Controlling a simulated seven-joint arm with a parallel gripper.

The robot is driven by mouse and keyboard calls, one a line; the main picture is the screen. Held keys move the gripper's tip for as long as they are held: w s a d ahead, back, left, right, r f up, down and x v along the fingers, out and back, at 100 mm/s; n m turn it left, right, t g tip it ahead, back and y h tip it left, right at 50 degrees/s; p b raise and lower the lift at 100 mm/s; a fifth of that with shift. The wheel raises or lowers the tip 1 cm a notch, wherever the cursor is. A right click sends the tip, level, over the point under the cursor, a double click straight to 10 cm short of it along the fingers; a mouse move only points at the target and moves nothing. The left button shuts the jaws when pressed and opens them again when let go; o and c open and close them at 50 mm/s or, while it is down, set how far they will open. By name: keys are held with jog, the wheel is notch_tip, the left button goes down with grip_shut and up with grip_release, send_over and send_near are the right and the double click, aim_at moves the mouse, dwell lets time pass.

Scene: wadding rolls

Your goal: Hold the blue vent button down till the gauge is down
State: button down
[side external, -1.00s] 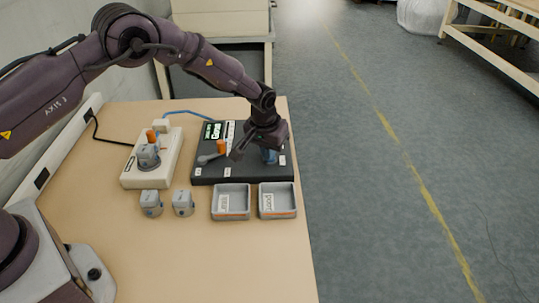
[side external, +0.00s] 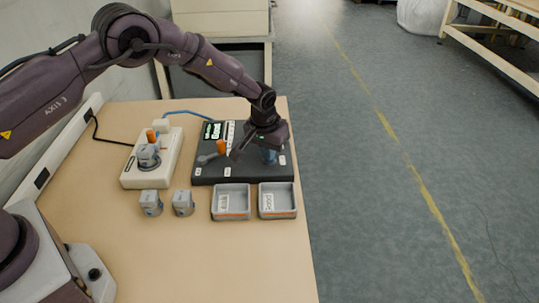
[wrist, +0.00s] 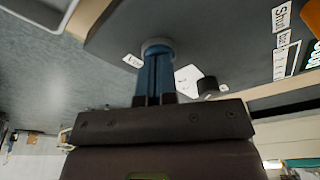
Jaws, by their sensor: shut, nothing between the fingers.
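My gripper (side external: 269,155) points down at the right part of a black panel box (side external: 205,178) on the bench. Its blue fingers (wrist: 154,78) are shut together, with nothing between them. In the wrist view their tips meet a round grey collar (wrist: 157,43) on the panel, beside a small white label partly cut off by it. The blue vent button itself is not distinguishable; the fingertips cover that spot. How deep it is pressed cannot be told. A lit display (side external: 213,131) with green and white marks is at the panel's back left; its reading is too small to make out.
A grey lever (side external: 207,158) with an orange knob (side external: 221,147) is left of my gripper. A cream box (side external: 135,172) holding a grey part stands further left. Two grey parts (side external: 151,203) (side external: 183,203) and two trays (side external: 231,215) (side external: 278,214) sit in front. The near bench is clear.

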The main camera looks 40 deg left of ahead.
jog(key=shift+w+v, duration=0.25)
jog(key=shift+v, duration=0.9)
jog(key=shift+w+v, duration=0.2)
jog(key=shift+v, duration=0.95)
jog(key=shift+w+v, duration=0.25)
jog(key=shift+v, duration=0.85)
jog(key=shift+a+r, duration=0.2)
jog(key=s, duration=0.1)
jog(key=s+f+g, duration=0.1)
jog(key=s+m, duration=0.1)
jog(key=shift+s+a+f, duration=0.1)
jog(key=shift+a+f, duration=0.05)
jog(key=shift+f, duration=0.15)
jog(key=s+a+r+m+t, duration=0.1)
jog(key=s+r+t, duration=0.1)
jog(key=s+r, duration=1)
jog(key=s+a+r+m+t, duration=0.1)
jog(key=s+a+r+t, duration=0.1)
jog(key=s+r, duration=1.1)
jog(key=s, duration=0.7)
jog(key=shift+r+h, duration=0.2)
jog(key=shift+h, duration=0.1)
